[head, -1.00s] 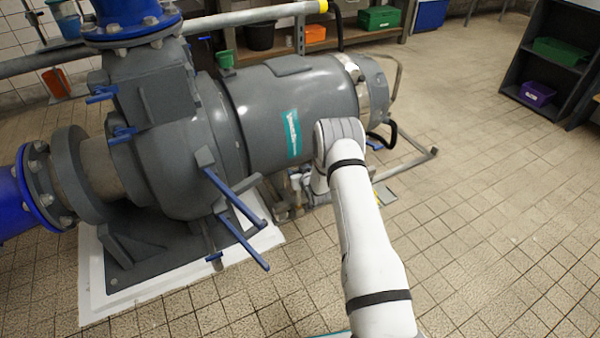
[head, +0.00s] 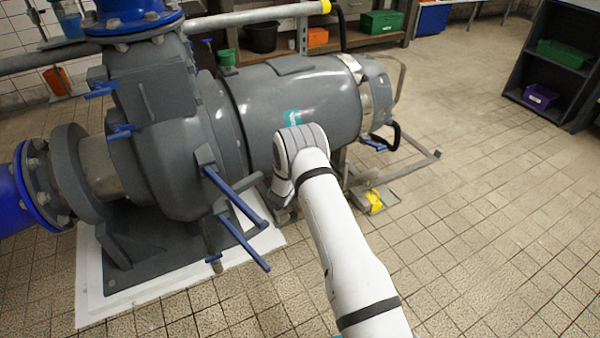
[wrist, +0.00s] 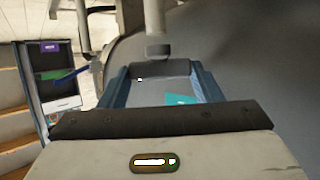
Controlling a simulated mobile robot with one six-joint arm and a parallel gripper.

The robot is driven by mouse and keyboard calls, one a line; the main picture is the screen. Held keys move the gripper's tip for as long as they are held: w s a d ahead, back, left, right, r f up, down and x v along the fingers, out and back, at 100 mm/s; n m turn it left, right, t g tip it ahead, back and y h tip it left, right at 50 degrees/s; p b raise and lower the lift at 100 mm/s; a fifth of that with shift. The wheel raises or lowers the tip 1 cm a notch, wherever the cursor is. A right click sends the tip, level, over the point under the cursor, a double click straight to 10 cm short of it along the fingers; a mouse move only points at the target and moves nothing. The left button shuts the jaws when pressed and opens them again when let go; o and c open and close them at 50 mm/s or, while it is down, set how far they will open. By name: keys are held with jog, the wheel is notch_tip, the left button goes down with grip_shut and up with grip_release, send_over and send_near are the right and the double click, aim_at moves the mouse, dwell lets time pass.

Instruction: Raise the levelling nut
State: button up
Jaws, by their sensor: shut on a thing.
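In the wrist view my gripper (wrist: 160,80) points away from the camera with its two blue-grey fingers apart. It is shut on a grey piece between them, which looks like the levelling nut (wrist: 160,69), though its shape is only partly visible. A grey rod with a thicker end (wrist: 158,48) stands just beyond the fingertips, in line with the gap. In the head view my white arm reaches beside the grey motor (head: 305,95), and the arm hides the gripper and the nut.
The pump housing (head: 165,130) stands on a pale plinth (head: 265,242). Blue handles (head: 238,195) stick out towards the front. A yellow object (head: 375,201) lies by the metal frame at the motor's foot. A dark shelf (head: 560,65) stands at the right. Tiled floor is clear at front right.

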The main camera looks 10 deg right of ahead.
jog(key=shift+r, duration=0.1)
dwell(0.3)
jog(key=o, duration=1)
jog(key=shift+a, duration=0.1)
jog(key=p+v, duration=0.3)
jog(key=v, duration=0.4)
jog(key=shift+s, duration=0.25)
jog(key=shift+a+r, duration=0.1)
jog(key=shift+c, duration=0.4)
